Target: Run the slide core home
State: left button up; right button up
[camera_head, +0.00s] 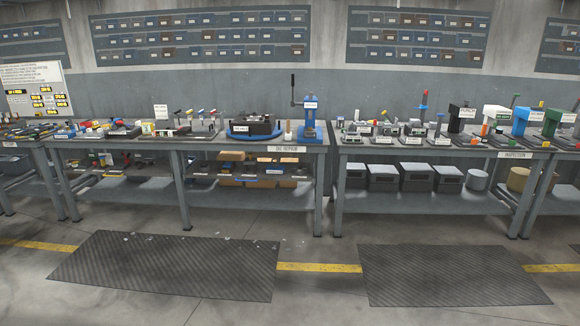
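A dark die block (247,127) sits on a round blue stand (266,136) on the bench labelled "DIE REPAIR" (287,148). A small white label stands on its front. A slide core cannot be made out at this distance. Just right of the die stands a blue press (311,117) with a black upright lever (293,88). Neither of my grippers is in view.
Hand tools and small parts (190,124) cover the bench left of the die. An inspection bench (420,149) with gauges stands to the right, past a narrow gap.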

aim_at(212, 132)
jog(key=i, duration=1.85)
jog(key=i+u, duration=0.2)
jog(key=i, duration=0.45)
jog(key=i+u, duration=0.25)
jog(key=i, duration=0.35)
jog(key=i+l+u, duration=0.2)
jog(key=i, duration=0.45)
